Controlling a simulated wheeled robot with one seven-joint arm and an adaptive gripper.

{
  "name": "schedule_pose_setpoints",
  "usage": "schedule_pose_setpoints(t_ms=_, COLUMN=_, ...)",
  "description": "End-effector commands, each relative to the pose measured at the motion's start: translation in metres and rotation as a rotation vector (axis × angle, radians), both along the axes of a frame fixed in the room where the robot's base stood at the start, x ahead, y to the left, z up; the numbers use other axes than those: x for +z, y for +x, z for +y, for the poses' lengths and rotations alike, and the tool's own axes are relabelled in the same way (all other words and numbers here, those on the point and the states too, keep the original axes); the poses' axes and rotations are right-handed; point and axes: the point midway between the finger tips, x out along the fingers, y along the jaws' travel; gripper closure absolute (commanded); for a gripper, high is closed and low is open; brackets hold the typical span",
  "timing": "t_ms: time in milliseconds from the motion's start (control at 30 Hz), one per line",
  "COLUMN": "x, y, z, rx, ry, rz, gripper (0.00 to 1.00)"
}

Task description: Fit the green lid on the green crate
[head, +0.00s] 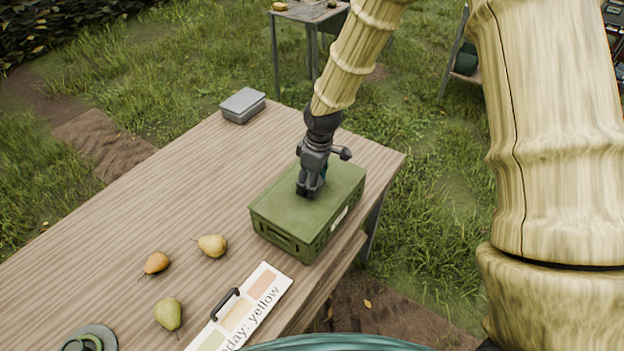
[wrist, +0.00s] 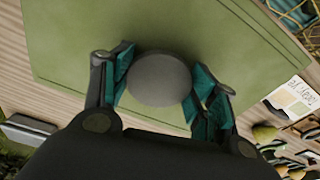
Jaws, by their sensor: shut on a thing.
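The green crate (head: 285,238) stands on the wooden table near its right edge. The green lid (head: 335,188) lies over the top of the crate and looks level with it in the head view. In the wrist view the lid (wrist: 90,25) fills most of the upper picture. My gripper (head: 311,188) points down at the lid's middle. In the wrist view its teal-padded fingers (wrist: 160,88) are closed on both sides of a round grey knob (wrist: 160,78) on the lid. The seam between lid and crate is too small to judge.
A grey box (head: 243,105) sits at the table's far edge. Several pears, including a yellow one (head: 212,245) and a green one (head: 168,313), lie left of the crate. A sign board (head: 245,305) lies near the front edge. The table's (head: 190,180) middle is clear.

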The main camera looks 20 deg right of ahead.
Motion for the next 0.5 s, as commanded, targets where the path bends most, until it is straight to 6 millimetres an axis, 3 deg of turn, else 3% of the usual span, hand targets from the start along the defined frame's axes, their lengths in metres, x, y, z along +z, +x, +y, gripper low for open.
schedule_pose_setpoints(t_ms=500, x=-0.0052, y=0.0002, z=0.0000, rx=0.000, ry=0.000, rz=0.000, gripper=0.70)
